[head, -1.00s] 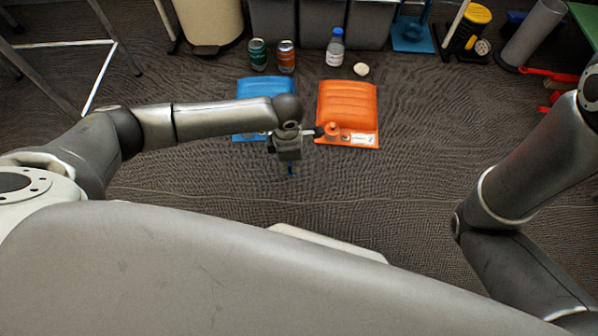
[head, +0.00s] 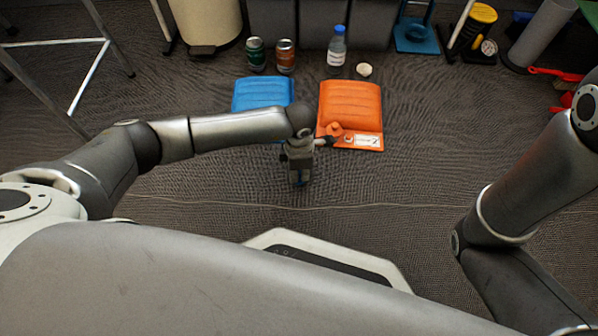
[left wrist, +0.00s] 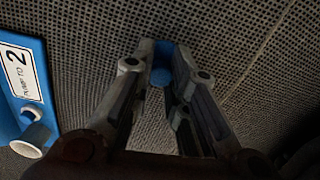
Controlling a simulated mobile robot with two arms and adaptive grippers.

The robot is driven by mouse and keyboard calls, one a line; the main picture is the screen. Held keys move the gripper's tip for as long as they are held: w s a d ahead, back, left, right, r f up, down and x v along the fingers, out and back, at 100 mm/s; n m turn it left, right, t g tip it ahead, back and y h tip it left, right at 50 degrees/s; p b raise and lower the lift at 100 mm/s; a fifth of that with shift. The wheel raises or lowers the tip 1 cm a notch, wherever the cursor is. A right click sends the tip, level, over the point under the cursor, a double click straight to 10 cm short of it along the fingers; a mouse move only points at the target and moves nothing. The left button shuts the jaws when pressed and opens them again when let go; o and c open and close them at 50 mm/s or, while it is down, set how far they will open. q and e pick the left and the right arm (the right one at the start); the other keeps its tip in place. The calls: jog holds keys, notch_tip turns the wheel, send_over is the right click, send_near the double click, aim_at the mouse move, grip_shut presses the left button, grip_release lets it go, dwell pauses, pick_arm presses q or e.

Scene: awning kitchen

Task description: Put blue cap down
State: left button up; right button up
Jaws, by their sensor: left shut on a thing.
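My left gripper (head: 299,183) is shut on a small blue cap, in front of the blue and orange pads. In the left wrist view, the blue cap (left wrist: 161,76) sits between the fingertips of the left gripper (left wrist: 163,68) with grey carpet behind it. The blue pad (head: 262,93) lies on the carpet behind my left arm, which hides its front part. Its front corner (left wrist: 17,85) shows in the left wrist view with a label and a round valve opening (left wrist: 30,138). My right arm shows at the right; its gripper is out of view.
An orange pad (head: 350,103) with an orange valve lies right of the blue one. Two cans (head: 286,56), a blue-capped bottle (head: 337,46) and a white round lid (head: 363,70) stand or lie behind. Carpet is clear at right of the gripper.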

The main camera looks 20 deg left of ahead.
pick_arm(q)
jog(key=shift+f, duration=0.15)
jog(key=o, duration=0.7)
notch_tip(320, 180, up, 12)
jog(key=p, duration=0.9)
jog(key=shift+r, duration=0.25)
